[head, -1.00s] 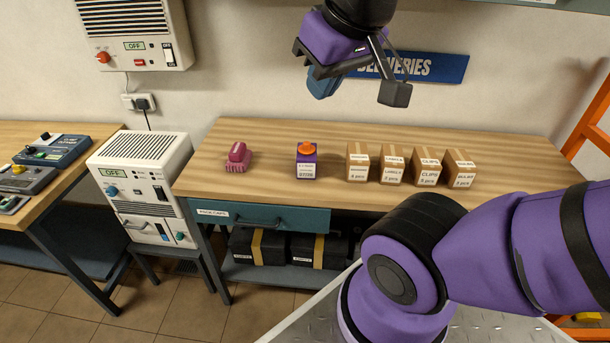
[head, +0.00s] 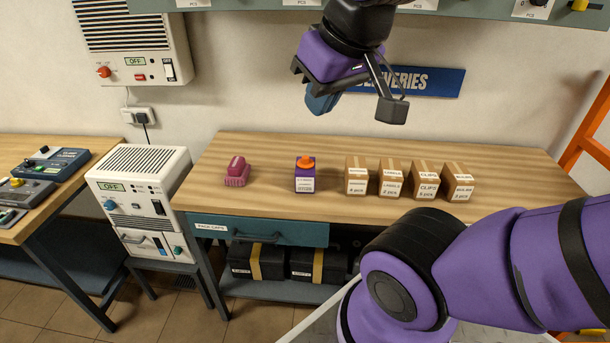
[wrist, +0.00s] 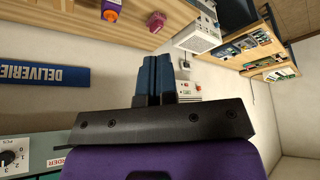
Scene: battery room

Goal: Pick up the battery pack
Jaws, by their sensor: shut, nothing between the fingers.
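The battery pack appears to be the small purple box with a white label and orange top (head: 305,175), upright on the wooden bench. Its edge also shows at the top of the wrist view (wrist: 111,10). My gripper (head: 322,102) hangs in the air above and behind the pack in the picture, in front of the wall and well apart from the pack. Its blue fingers are together and empty in the wrist view (wrist: 155,80).
A pink object (head: 236,172) stands left of the pack. Several labelled cardboard boxes (head: 391,178) stand to its right. The bench (head: 270,205) has bare wood between them. A shelf edge (head: 250,28) runs above. A grey-white unit (head: 143,200) stands left of the bench.

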